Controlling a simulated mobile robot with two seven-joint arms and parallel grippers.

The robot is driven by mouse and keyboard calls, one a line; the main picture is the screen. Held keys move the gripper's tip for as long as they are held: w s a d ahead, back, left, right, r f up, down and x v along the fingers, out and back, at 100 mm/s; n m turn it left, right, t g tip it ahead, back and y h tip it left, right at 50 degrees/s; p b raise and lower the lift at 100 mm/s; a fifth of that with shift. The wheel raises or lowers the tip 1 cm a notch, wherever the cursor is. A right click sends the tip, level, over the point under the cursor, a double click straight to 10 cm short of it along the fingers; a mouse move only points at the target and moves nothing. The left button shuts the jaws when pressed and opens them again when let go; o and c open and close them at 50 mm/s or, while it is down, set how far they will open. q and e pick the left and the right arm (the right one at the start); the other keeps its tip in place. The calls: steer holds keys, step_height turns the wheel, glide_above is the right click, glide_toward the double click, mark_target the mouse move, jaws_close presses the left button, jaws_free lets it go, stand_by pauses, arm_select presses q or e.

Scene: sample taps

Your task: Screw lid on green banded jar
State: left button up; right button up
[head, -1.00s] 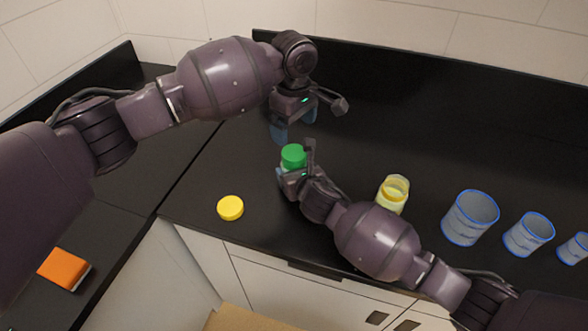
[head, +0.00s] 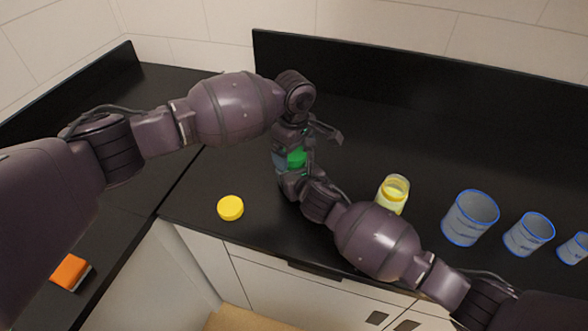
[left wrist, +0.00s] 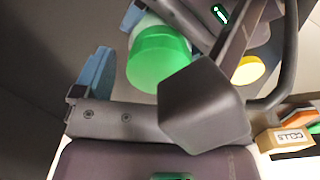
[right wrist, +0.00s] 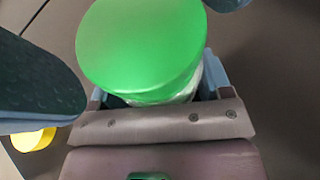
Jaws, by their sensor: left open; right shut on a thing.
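The green lid (head: 296,158) sits on top of the jar, level as far as I can tell; its thread is hidden. It fills much of the right wrist view (right wrist: 140,45) and shows in the left wrist view (left wrist: 158,58). The pale jar body (right wrist: 192,88) shows just below the lid; a green band cannot be made out. My right gripper (head: 290,176) is shut on the jar below the lid. My left gripper (head: 289,158) is open, pointing down from above, with its fingers at either side of the lid, apparently not touching it.
A yellow lid (head: 230,208) lies on the black counter to the left. An open yellow-banded jar (head: 393,195) stands right of the grippers. Blue-rimmed beakers (head: 470,218) stand in a row further right. An orange sponge (head: 70,272) lies on the left counter.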

arm_select(q)
steer(key=c, duration=1)
steer(key=shift+m, duration=1.8)
steer(key=o, duration=1)
steer(key=shift+r, duration=2.3)
